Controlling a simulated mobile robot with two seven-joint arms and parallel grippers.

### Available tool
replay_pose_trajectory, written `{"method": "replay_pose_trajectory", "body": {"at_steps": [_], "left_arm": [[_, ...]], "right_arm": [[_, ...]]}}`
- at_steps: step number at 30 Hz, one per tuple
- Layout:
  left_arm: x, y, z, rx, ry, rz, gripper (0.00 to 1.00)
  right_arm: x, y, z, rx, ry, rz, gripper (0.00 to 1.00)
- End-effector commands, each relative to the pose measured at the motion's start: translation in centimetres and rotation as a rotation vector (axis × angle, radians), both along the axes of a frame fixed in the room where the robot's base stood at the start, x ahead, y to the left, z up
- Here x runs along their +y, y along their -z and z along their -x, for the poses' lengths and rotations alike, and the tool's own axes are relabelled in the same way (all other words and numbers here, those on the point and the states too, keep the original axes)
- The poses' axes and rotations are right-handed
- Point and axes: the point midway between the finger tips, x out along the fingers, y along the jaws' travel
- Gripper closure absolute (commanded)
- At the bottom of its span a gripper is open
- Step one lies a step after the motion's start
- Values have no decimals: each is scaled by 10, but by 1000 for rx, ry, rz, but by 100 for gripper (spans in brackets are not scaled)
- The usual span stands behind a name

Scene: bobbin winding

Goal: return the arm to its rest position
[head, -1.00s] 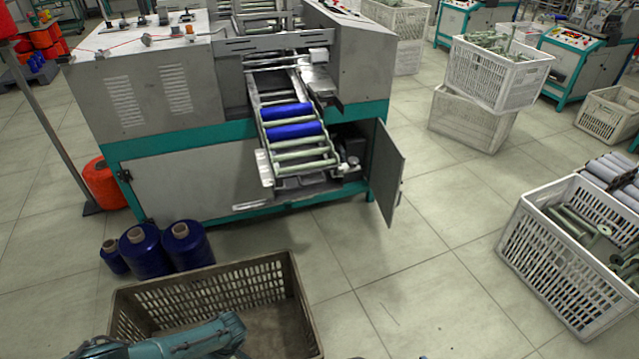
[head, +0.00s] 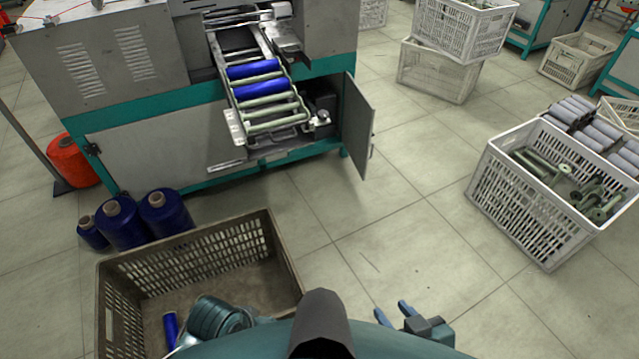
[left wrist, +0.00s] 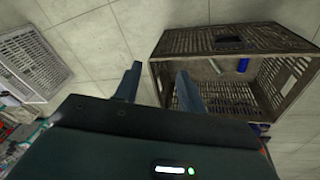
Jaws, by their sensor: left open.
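My right gripper (head: 393,311) shows at the bottom of the head view, over bare floor right of the brown crate (head: 283,262). Its two blue fingers are apart with nothing between them. My left gripper (left wrist: 158,74) shows in the left wrist view, fingers apart and empty. In that view the brown crate (left wrist: 165,47) lies beyond and to the right of it. A teal link of my arm covers part of the crate in the head view; the left fingers cannot be made out there. A blue bobbin (head: 171,328) lies in the crate.
The winding machine (head: 160,135) has blue bobbins (head: 253,88) on its chute and its door (head: 358,125) stands open. Blue yarn cones (head: 122,224) stand behind the crate. A white crate (head: 520,205) of green bobbins stands at right. The middle floor is clear.

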Motion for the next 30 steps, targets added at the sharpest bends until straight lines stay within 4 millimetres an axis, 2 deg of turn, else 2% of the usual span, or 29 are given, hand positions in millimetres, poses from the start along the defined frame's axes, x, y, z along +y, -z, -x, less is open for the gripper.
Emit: {"method": "replay_pose_trajectory", "body": {"at_steps": [1,3,16,30], "left_arm": [[10,-14,4,-26,18,-9,60],[24,-31,7,-61,47,-31,60],[98,-110,37,-178,164,-204,60],[64,-74,-9,-476,192,-127,60]], "right_arm": [[0,0,0,0,0,0,64],[0,0,0,0,0,0,64],[0,0,0,0,0,0,64],[-3,-3,1,12,8,5,64]]}}
